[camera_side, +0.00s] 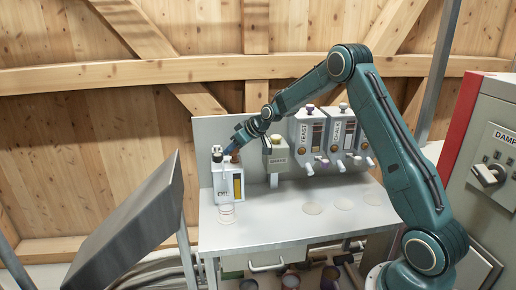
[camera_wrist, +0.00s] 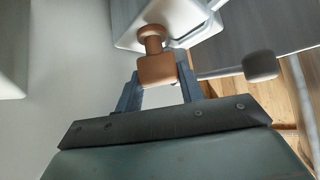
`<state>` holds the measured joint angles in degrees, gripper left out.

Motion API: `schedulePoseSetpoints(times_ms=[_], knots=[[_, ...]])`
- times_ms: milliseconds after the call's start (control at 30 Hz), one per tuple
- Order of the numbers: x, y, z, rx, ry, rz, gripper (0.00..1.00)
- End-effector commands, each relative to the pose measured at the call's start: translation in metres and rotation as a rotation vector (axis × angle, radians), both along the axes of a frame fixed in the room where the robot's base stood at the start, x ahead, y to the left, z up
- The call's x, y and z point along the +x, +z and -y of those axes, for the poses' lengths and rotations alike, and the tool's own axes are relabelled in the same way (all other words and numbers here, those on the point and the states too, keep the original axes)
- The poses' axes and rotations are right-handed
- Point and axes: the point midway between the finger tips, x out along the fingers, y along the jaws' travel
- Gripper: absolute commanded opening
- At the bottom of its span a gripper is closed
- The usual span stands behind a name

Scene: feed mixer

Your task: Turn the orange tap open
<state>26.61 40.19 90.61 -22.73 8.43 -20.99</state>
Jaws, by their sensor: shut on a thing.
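The orange tap (camera_wrist: 155,70) has a blocky handle on a round stem, attached to a pale unit in the wrist view. My gripper (camera_wrist: 158,84) is shut on the tap handle, with one blue-grey finger on each side of it. In the side view, the orange tap (camera_side: 236,156) shows as a small patch at the top of the white oil dispenser (camera_side: 221,190), at the left of the bench. My gripper (camera_side: 235,142) reaches down to it from the upper right and partly hides it.
A grey-beige dispenser (camera_side: 276,155) and two white dispensers (camera_side: 305,138) are to the right along the wall. A tilted metal panel (camera_side: 130,225) stands at front left. The front of the bench top (camera_side: 285,225) is clear.

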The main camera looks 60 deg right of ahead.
Motion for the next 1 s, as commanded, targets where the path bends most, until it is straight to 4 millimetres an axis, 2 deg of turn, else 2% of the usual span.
schedulePoseSetpoints(times_ms=[367, 1000], knots=[[0.0000, -0.0006, -0.0021, 0.001, -0.164, -0.003, 0.15], [0.0005, -0.0016, -0.0017, 0.000, -0.711, -0.002, 0.15]])
